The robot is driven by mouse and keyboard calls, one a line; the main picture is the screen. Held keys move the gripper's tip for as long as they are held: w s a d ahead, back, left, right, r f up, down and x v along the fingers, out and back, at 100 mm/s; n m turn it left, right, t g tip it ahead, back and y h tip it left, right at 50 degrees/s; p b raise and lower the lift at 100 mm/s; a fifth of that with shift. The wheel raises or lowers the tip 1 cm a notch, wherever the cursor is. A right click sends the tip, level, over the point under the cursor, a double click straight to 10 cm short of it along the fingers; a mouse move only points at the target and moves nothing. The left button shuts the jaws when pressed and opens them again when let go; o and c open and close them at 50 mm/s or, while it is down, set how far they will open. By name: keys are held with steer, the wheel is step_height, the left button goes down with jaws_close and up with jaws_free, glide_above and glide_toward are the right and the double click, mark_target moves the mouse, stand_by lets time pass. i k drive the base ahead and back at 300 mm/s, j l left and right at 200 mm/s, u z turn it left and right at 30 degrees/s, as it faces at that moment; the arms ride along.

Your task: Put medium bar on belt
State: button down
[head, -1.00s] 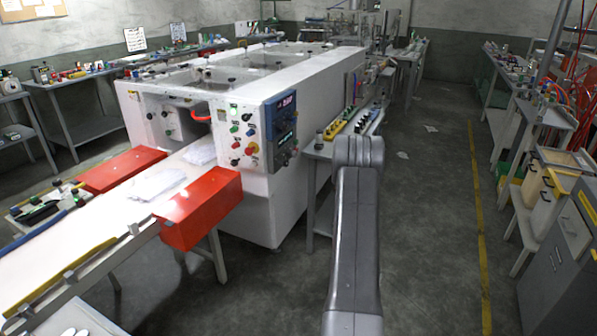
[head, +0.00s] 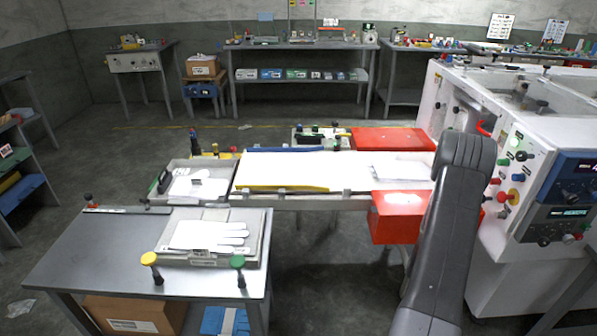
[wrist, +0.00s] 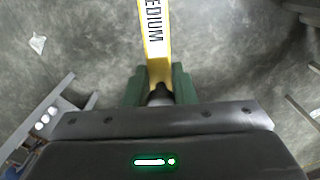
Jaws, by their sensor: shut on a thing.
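My gripper (wrist: 159,88) is shut on the medium bar (wrist: 155,40) in the wrist view. The bar is yellow, with a white label reading "EDIUM" in the visible part, and extends out past the top of the picture. A dark knob sits on it between the green fingers. The bar is above the grey floor. The head view shows my arm at the right, but the gripper and held bar are hidden there. The white belt (head: 285,172) is in the middle of the head view. A yellow bar (head: 288,189) lies along its near edge and a blue bar (head: 284,149) along its far edge.
Red blocks (head: 400,217) flank the belt's right end by the white machine (head: 485,110). A clear film (head: 398,166) lies on the belt there. A grey table (head: 110,245) with a glove tray (head: 255,255) and upright knobs stands front left. A paper tray (head: 213,185) adjoins the belt.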

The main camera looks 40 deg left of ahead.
mark_target(274, 170)
steer(key=i+l+u, duration=0.1)
steer(key=u, duration=0.3)
steer(key=i+l+u, duration=0.15)
steer(key=u, duration=0.25)
steer(key=i+l+u, duration=0.1)
steer(key=u, duration=0.25)
steer(key=l+u, duration=0.4)
steer(key=i+l+u, duration=0.2)
steer(key=l+u, duration=0.3)
steer(key=i+l+u, duration=0.1)
steer(key=l+u, duration=0.2)
steer(key=u, duration=0.2)
steer(key=l+u, duration=0.5)
